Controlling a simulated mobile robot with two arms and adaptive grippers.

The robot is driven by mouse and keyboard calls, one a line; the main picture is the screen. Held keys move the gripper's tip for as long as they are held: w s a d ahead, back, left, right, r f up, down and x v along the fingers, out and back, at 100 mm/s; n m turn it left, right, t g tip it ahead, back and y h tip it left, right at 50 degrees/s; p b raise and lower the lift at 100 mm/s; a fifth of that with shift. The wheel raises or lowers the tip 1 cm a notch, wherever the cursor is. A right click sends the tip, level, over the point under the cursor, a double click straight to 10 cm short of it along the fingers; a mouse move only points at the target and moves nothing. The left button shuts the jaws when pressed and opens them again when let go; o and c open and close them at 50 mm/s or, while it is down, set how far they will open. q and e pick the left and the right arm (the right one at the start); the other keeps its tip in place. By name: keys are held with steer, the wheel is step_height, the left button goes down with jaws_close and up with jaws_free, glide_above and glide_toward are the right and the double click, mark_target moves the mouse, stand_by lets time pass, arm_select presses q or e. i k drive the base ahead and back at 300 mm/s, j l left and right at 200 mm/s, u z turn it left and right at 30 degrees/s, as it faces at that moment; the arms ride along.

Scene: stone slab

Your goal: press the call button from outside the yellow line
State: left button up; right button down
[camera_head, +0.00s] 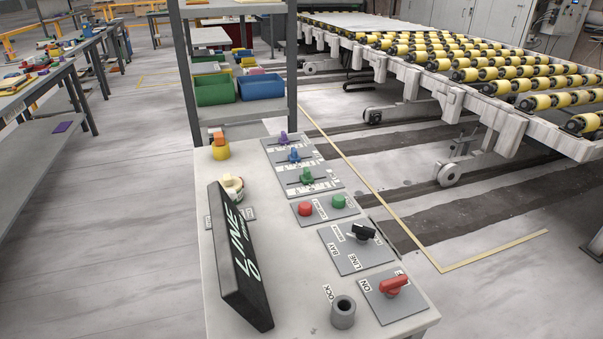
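A pale console (225,280) stands in the middle. A plate on it carries a red button (305,208) and a green button (338,201); their small labels are too small to read. An orange-topped yellow fixture (221,147) stands at its far left corner, and a cream round fixture (232,188) sits nearer. I cannot tell which of these is the call button. The yellow line (376,192) on the floor runs along the right of the console, then turns right at a corner. The console is on the left side of that line. Neither of my grippers shows.
Levers (307,176), a black selector (363,231), a red rotary switch (393,286), a grey cylinder (343,312) and a tilted black sign (240,256) crowd the console. A roller conveyor (450,95) stands beyond the line. A shelf rack (240,130) stands behind. Left floor is open.

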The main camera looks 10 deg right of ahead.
mark_target(338, 201)
steer(key=l+u, duration=0.25)
steer(key=l, duration=0.2)
steer(key=i+l+u, duration=0.1)
steer(key=l+u, duration=0.2)
steer(key=l, duration=0.2)
steer(key=l+u, duration=0.25)
steer(key=l, duration=0.15)
steer(key=k+l+u, duration=0.1)
steer(key=l+u, duration=0.15)
steer(key=l, duration=0.2)
steer(key=k+l+u, duration=0.1)
steer(key=l+u, duration=0.2)
steer(key=l, duration=0.15)
steer(key=k+l+u, duration=0.25)
steer(key=l, duration=0.2)
steer(key=k+l+u, duration=0.1)
steer(key=l+u, duration=0.5)
steer(key=l, duration=0.15)
steer(key=k+l+u, duration=0.1)
steer(key=l+u, duration=0.15)
steer(key=l, duration=0.2)
steer(key=k+l+u, duration=0.1)
steer(key=l+u, duration=0.2)
steer(key=l, duration=0.15)
steer(key=k+l+u, duration=0.25)
steer(key=l, duration=0.15)
steer(key=k+l+u, duration=0.1)
steer(key=l+u, duration=0.2)
steer(key=l, duration=0.1)
